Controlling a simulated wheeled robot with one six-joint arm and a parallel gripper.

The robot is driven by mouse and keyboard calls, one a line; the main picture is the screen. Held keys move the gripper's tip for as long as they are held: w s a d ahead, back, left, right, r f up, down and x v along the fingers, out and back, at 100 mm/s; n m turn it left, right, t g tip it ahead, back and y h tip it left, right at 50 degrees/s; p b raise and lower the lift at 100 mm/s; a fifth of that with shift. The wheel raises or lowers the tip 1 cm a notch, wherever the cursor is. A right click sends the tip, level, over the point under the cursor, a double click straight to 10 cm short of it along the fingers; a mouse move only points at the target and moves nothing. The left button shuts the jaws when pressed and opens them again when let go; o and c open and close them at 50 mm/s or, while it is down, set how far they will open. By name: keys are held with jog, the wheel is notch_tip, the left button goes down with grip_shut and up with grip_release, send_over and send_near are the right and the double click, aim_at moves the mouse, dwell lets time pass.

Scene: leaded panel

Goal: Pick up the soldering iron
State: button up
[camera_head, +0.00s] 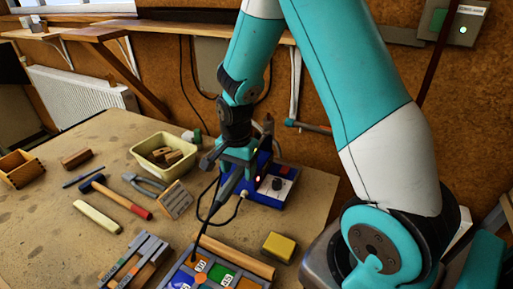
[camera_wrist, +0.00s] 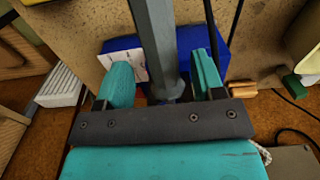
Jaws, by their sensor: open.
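The soldering iron is a long grey, faceted bar (camera_wrist: 157,45) in the wrist view, running from the top edge down between my gripper's two teal fingers. My gripper (camera_wrist: 163,85) is open, with a visible gap on each side of the iron. In the head view my gripper (camera_head: 236,160) is at the blue soldering station (camera_head: 268,193), and the iron (camera_head: 229,188) slants down and left from it towards the leaded panel. The fingers hide the iron's upper part there. The blue station also shows behind the fingers in the wrist view (camera_wrist: 185,45).
The panel (camera_head: 220,272) with coloured pieces lies at the front. A yellow sponge (camera_head: 279,247) is right of it. A black cable loops beside the iron.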

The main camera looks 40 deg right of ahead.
jog(key=shift+w+a+f+p, duration=0.15)
jog(key=shift+f+p, duration=0.55)
jog(key=shift+f, duration=1.45)
grip_shut()
jog(key=shift+r, duration=0.1)
